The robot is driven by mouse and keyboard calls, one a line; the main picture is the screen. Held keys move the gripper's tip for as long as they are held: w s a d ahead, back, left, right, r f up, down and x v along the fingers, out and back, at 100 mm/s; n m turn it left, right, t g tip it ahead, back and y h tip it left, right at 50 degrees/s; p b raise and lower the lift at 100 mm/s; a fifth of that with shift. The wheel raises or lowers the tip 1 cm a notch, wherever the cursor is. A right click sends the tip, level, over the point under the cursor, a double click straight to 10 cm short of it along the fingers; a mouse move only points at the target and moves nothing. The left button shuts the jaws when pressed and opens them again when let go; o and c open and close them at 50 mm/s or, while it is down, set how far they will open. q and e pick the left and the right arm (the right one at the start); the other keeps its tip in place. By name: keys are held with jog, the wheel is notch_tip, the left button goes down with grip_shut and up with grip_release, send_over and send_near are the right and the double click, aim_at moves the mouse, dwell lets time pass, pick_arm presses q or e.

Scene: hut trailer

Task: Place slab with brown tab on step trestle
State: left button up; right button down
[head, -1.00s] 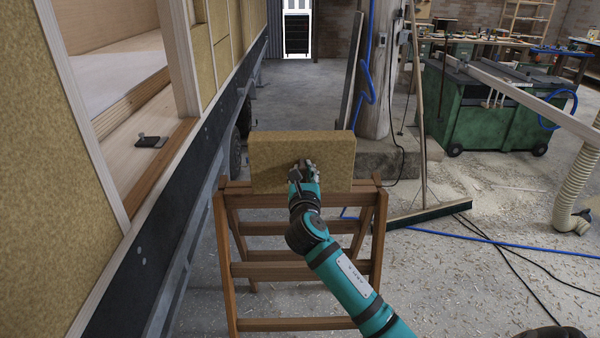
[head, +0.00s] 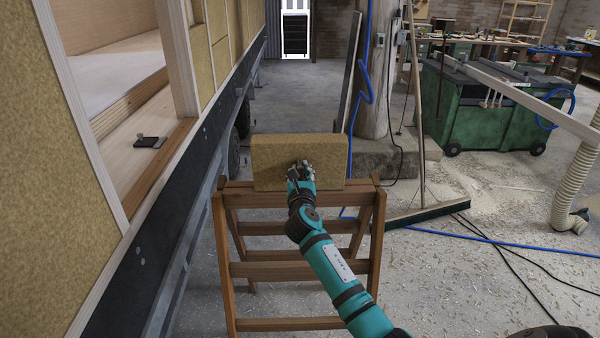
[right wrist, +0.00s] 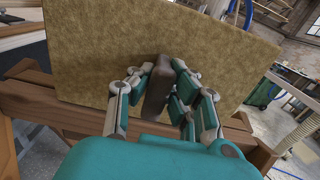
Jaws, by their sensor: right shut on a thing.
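The slab (head: 274,163) is a tan fibrous board. It stands upright on its long edge at the top of the wooden step trestle (head: 298,271); whether it bears fully on the top rail I cannot tell. In the right wrist view the slab (right wrist: 100,45) fills the background, with its brown tab (right wrist: 158,85) sticking out toward me. My right gripper (head: 302,172) is shut on the tab, its fingers on both sides of it in the right wrist view (right wrist: 160,95). The trestle's top rail (right wrist: 60,108) runs below the slab there. My left gripper is not in view.
The trailer wall (head: 180,215) with an open window runs along the left, close to the trestle. A post (head: 375,70) and a broom (head: 430,214) stand behind. A green machine (head: 480,108), cables and wood shavings lie to the right.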

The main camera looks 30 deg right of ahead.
jog(key=c, duration=1.3)
grip_release()
jog(key=shift+f, duration=0.1)
jog(key=shift+s, duration=0.1)
jog(key=v, duration=1.2)
